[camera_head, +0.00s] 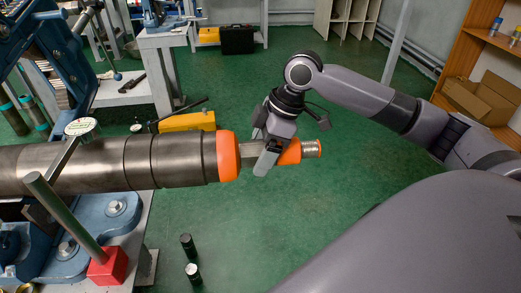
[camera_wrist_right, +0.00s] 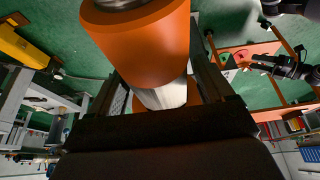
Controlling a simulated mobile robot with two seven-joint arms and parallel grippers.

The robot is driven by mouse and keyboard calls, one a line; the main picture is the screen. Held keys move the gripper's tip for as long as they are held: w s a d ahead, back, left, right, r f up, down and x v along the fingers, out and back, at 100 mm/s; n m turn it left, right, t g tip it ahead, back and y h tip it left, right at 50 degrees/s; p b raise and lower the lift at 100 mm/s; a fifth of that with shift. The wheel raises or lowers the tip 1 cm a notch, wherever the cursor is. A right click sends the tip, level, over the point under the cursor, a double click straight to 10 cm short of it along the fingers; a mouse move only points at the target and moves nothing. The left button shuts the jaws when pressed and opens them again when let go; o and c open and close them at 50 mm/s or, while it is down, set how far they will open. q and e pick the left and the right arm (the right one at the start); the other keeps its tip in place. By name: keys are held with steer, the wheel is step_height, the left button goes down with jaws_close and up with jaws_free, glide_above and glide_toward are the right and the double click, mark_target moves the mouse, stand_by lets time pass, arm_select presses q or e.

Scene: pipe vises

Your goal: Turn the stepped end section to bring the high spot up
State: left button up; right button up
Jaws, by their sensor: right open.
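A long grey metal pipe (camera_head: 100,163) lies level in a blue vise at the left. Its stepped end section points right, with a wide orange band (camera_head: 228,156), a narrower bare metal neck (camera_head: 250,153), an orange sleeve (camera_head: 288,151) and a metal tip (camera_head: 311,149). My right gripper (camera_head: 265,152) reaches down across the narrow part, its jaws open on either side. In the right wrist view orange (camera_wrist_right: 140,45) and bare metal (camera_wrist_right: 165,95) lie between the two fingers (camera_wrist_right: 158,75); contact cannot be told.
A dial gauge (camera_head: 82,127) sits over the pipe, with a rod rising from a red base (camera_head: 108,267). A yellow case (camera_head: 188,122) lies behind the pipe. Two dark cylinders (camera_head: 188,245) stand on the green floor. The floor right of the pipe end is clear.

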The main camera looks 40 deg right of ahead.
steer(key=c, duration=1)
steer(key=shift+o, duration=0.2)
steer(key=shift+p, duration=0.3)
